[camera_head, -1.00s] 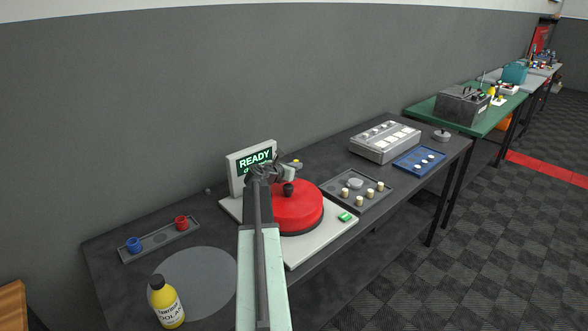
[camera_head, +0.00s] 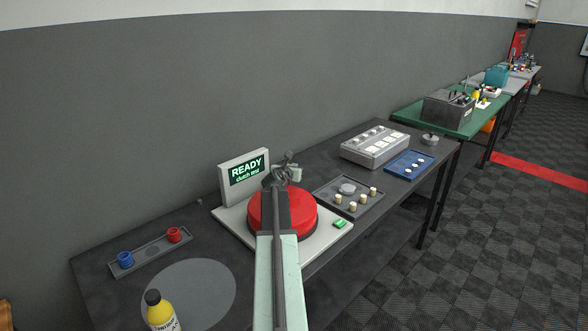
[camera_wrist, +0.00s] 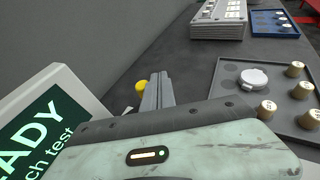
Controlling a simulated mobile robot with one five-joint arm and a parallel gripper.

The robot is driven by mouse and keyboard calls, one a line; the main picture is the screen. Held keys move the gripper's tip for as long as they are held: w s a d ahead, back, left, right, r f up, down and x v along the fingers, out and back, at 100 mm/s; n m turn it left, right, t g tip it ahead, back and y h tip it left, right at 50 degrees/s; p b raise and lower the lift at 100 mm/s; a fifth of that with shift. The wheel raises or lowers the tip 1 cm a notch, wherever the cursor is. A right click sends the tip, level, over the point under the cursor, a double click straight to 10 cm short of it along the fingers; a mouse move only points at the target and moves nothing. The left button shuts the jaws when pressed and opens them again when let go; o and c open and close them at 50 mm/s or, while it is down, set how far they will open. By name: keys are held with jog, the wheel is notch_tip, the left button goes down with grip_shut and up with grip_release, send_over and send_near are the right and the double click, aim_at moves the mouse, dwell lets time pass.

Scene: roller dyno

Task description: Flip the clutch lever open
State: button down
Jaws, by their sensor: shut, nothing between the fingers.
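The clutch test rig has a white base (camera_head: 316,240), a red round drum (camera_head: 306,219) and a screen (camera_head: 244,172) reading "READY clutch test". The screen also shows in the wrist view (camera_wrist: 42,128). My gripper (camera_head: 288,160) is above the back of the drum, right of the screen. In the wrist view its fingers (camera_wrist: 159,88) are together and empty. A yellow knob (camera_wrist: 141,86), perhaps the clutch lever's tip, shows just left of the fingers. I cannot tell whether they touch. The lever's shaft is hidden, and my arm covers the drum's middle.
A green button (camera_head: 340,224) is on the base's right corner. A grey tray (camera_head: 333,189) with several pegs stands close on the right. A grey box (camera_head: 375,147) and blue tray (camera_head: 409,164) are beyond. A yellow bottle (camera_head: 161,314) stands front left.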

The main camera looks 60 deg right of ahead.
jog(key=shift+w+a, duration=0.1)
jog(key=shift+w, duration=0.05)
dwell(1.0)
jog(key=p+v, duration=0.2)
jog(key=v, duration=0.5)
jog(key=shift+a+r, duration=0.15)
jog(key=shift+a, duration=0.2)
jog(key=shift+r, duration=0.15)
